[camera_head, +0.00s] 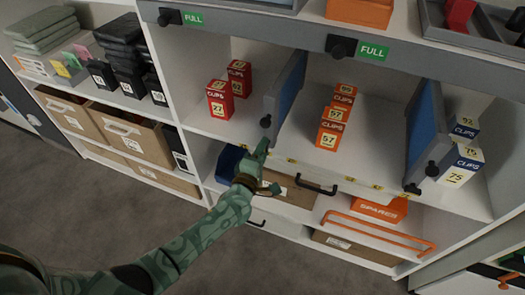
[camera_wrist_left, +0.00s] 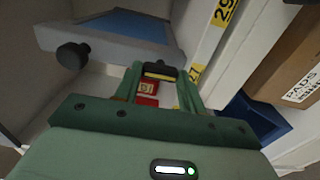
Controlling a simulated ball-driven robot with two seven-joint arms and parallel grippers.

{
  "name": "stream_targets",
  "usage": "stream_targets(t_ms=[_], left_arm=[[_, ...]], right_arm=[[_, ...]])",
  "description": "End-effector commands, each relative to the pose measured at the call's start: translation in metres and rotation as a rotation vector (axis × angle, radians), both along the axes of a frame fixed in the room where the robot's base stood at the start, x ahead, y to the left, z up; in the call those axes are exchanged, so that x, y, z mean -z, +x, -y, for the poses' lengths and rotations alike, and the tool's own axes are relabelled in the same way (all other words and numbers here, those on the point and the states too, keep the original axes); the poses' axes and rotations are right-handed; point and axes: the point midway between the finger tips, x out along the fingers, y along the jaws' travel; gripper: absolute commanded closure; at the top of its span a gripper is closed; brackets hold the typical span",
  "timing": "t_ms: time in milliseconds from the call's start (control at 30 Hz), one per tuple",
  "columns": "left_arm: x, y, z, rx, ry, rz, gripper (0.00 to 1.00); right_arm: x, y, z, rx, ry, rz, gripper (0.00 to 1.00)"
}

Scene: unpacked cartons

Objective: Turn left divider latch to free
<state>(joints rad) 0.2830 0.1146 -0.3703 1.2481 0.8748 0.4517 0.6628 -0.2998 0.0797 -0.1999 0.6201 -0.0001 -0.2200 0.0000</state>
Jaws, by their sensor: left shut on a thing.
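The left divider (camera_head: 288,88) is a grey-framed blue panel standing on the middle shelf, with a black knob (camera_head: 265,121) low on its front. In the left wrist view, the divider (camera_wrist_left: 125,25) and its knob (camera_wrist_left: 73,55) are to the left of my fingers. My left gripper (camera_head: 262,147) is at the shelf's front edge, just below the knob. It is shut on the left divider latch, a small dark piece with yellow (camera_wrist_left: 160,70) between the fingertips. The fingers hide most of the latch, so its setting cannot be read. My right gripper is not in view.
Red clip boxes (camera_head: 219,100) stand left of the divider, orange ones (camera_head: 330,135) right of it. A right divider (camera_head: 420,125) has a dark latch (camera_head: 412,189) at the shelf edge. Below are a drawer handle (camera_head: 316,186), an orange rail (camera_head: 380,228) and a blue bin (camera_wrist_left: 255,118).

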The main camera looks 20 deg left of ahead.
Motion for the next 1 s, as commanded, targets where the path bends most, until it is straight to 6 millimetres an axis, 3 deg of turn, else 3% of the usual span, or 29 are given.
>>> stream_targets(t_ms=[400, 433, 500, 833, 1000], left_arm=[[0.001, -0.001, 0.0, 0.0, -0.009, -0.003, 0.83], [0.001, -0.001, 0.0, 0.0, -0.009, -0.003, 0.55], [0.001, -0.001, 0.0, 0.0, -0.009, -0.003, 0.38], [0.0, -0.004, 0.0, 0.0, -0.007, -0.002, 0.38], [-0.002, -0.03, -0.001, 0.001, -0.006, -0.002, 0.38]], right_arm=[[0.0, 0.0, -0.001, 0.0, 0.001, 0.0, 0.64], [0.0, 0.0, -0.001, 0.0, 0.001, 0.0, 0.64], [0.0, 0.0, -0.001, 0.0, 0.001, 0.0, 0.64], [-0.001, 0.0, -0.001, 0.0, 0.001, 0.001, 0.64], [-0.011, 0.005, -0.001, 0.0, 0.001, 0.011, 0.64]])
